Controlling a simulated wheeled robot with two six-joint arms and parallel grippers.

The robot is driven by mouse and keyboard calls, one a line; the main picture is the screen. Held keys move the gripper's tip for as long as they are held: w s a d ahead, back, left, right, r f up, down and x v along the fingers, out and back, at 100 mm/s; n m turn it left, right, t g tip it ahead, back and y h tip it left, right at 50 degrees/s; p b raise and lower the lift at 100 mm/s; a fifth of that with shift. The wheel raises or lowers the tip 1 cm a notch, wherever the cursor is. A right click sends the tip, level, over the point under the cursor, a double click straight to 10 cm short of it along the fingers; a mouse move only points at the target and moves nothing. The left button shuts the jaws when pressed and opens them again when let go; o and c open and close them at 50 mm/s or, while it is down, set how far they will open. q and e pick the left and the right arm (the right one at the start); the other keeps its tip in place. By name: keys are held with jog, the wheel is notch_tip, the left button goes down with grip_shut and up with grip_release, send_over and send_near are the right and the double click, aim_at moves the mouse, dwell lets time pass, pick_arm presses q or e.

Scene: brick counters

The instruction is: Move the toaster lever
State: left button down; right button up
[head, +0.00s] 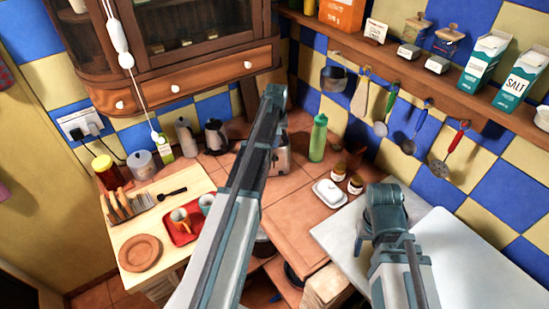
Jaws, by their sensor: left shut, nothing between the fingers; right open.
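The toaster (282,153) is a small metallic box on the tiled counter near the back corner. My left arm crosses in front of it and hides its left part. The lever cannot be made out. My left gripper (273,95) is at the far end of that arm, in the picture above the toaster. It is shut and empty, with its fingertips hard to make out; I cannot tell whether it touches anything. My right gripper (385,197) is open over the pale worktop at the lower right, well away from the toaster, its fingers not clear.
A green bottle (318,138) stands just right of the toaster, and a dark kettle (216,137) stands to the left. A white butter dish (330,193) and two small jars are in front. A wooden cabinet (180,60) hangs above. A red tray (183,236) with cups lies left.

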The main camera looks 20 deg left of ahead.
aim_at(275, 160)
pick_arm(q)
jog(key=shift+f, duration=0.15)
jog(key=f+b, duration=0.6)
jog(key=b, duration=0.1)
jog(key=shift+w+a+f, duration=0.15)
jog(key=shift+w+f, duration=0.2)
jog(key=shift+f, duration=0.05)
notch_tip(275, 160, down, 5)
jog(key=b, duration=0.5)
jog(key=shift+f, duration=0.15)
jog(key=s+d, duration=0.1)
jog(key=s+r, duration=0.1)
jog(key=shift+s+d+p, duration=0.3)
jog(key=shift+d, duration=0.05)
